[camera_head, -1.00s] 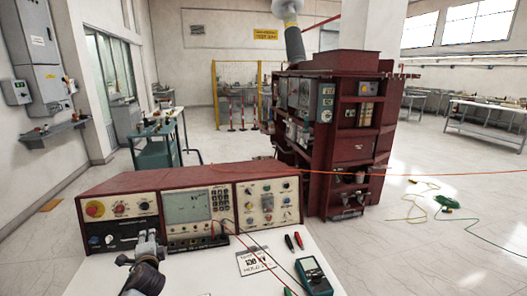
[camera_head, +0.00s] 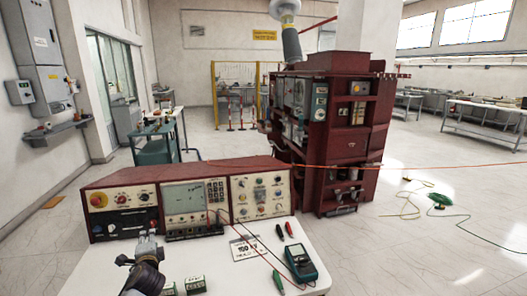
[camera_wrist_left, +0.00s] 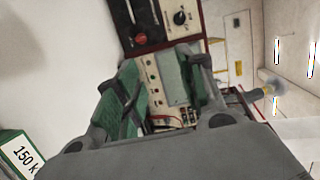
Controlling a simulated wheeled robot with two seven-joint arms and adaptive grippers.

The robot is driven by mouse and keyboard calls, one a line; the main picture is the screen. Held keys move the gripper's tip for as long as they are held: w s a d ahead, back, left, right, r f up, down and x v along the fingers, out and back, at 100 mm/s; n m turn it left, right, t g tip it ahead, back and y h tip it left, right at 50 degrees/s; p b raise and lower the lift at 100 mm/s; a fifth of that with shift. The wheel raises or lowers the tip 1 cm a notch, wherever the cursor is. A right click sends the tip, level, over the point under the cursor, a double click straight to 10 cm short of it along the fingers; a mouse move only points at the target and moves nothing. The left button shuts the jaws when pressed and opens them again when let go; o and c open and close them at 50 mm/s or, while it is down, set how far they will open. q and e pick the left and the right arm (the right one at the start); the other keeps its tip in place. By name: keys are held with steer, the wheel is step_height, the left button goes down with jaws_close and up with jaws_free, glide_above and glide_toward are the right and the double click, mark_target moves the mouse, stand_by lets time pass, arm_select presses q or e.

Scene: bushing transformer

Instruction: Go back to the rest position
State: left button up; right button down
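My left gripper (camera_head: 136,250) is at the lower left of the head view, just in front of the red-framed control console (camera_head: 187,205). In the left wrist view its two fingers (camera_wrist_left: 163,88) stand apart, with the console's panel (camera_wrist_left: 172,82) showing between them. I see nothing held there, though green patches by the left finger are hard to make out. My right gripper is not in the head view.
On the white table (camera_head: 225,268) lie a label card (camera_head: 247,248), a multimeter (camera_head: 300,263) with leads, and small green boxes (camera_head: 195,284). A green box labelled 150 k (camera_wrist_left: 18,153) shows in the wrist view. A dark red transformer cabinet (camera_head: 345,150) stands behind.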

arm_select(q)
steer(key=s+d+f+n+g+h, duration=0.25)
steer(key=s+d+f, duration=0.2)
steer(key=s, duration=0.25)
steer(key=s+d+f+n+g+h, duration=0.1)
steer(key=s+d+f+n+g, duration=0.2)
steer(key=s+f, duration=0.4)
steer(key=s+d+f+n+g+h, duration=0.1)
steer(key=s+d+n+g, duration=0.1)
steer(key=s+d, duration=0.35)
steer(key=s+d+n+g+h, duration=0.1)
steer(key=s+d+n+h, duration=0.1)
steer(key=s, duration=0.6)
steer(key=s+d+f+n+g+h, duration=0.1)
steer(key=s+d+n+g, duration=0.15)
steer(key=s, duration=0.35)
step_height(320, 180, down, 33)
steer(key=s+a+m, duration=0.1)
steer(key=s+a, duration=0.1)
steer(key=s+a+f, duration=0.4)
steer(key=s+f, duration=0.6)
steer(key=s+a+f+g+y+b, duration=0.1)
steer(key=s+a+f, duration=0.2)
steer(key=s+f, duration=0.7)
steer(key=shift+s+a+f+m, duration=0.15)
steer(key=shift+s+a+m, duration=0.15)
steer(key=shift+s+a, duration=0.05)
